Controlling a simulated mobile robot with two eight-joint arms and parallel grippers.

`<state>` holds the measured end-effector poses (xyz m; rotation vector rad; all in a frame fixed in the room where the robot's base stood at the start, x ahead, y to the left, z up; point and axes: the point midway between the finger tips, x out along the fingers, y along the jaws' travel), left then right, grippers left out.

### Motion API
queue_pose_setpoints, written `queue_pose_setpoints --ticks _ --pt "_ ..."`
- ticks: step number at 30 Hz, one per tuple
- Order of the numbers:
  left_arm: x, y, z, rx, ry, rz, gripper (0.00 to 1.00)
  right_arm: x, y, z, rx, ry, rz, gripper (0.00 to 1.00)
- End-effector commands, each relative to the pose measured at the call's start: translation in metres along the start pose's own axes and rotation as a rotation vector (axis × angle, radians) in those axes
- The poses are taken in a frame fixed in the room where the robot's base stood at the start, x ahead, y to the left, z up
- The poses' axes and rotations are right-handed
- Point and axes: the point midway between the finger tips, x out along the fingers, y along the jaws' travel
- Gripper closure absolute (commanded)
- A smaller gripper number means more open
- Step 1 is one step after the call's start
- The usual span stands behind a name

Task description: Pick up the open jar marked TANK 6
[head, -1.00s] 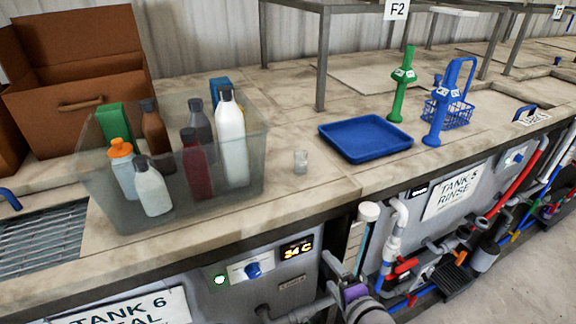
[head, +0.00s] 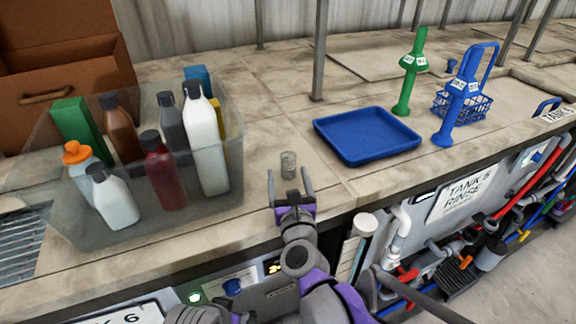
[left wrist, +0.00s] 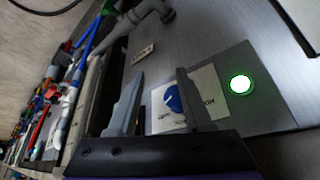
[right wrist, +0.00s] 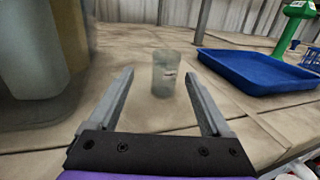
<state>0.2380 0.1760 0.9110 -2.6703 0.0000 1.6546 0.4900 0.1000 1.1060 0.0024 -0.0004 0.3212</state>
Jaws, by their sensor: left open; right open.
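A small clear open jar (head: 288,165) stands upright on the worktop, between the bottle bin and the blue tray. It also shows in the right wrist view (right wrist: 164,73), with a small pale label whose text is too small to read. My right gripper (head: 290,182) is open and empty, on the near side of the jar. In the right wrist view its fingers (right wrist: 160,100) point toward the jar, which is ahead and between their lines. My left gripper (left wrist: 155,100) is open and empty, in front of the tank's control panel with a blue knob.
A translucent bin (head: 110,225) of several bottles stands left of the jar. A blue tray (head: 366,136) lies to the right, with a green stand (head: 410,75) and a blue stand (head: 456,100) beyond. A grey post (head: 319,50) rises behind. The worktop around the jar is clear.

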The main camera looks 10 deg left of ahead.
Motion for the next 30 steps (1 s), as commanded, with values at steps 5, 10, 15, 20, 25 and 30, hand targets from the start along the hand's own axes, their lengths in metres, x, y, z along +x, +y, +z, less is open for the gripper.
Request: queue_pose_setpoints --ticks 5,10,15,20,25,30 --pt "-0.004 0.000 -0.003 0.000 0.002 0.000 0.50 0.017 -0.004 0.001 -0.002 0.000 -0.002 0.18" --pt "-0.008 0.000 -0.007 0.000 0.005 0.000 0.50 0.043 -0.008 0.002 -0.003 0.000 -0.001 0.18" --pt "-0.008 0.000 -0.008 0.000 0.006 0.000 0.50 0.054 -0.008 0.001 -0.002 0.000 0.000 0.18" --pt "-0.008 0.000 -0.007 0.000 0.006 0.000 0.50 0.054 -0.007 0.001 -0.002 0.000 0.000 0.18" --pt "-0.008 0.000 -0.007 0.000 0.006 0.000 0.50 0.054 -0.007 0.001 -0.002 0.000 0.000 0.41" --pt "-0.008 0.000 -0.007 0.000 0.006 0.000 0.50 0.054 -0.007 0.001 -0.002 0.000 0.000 0.72"
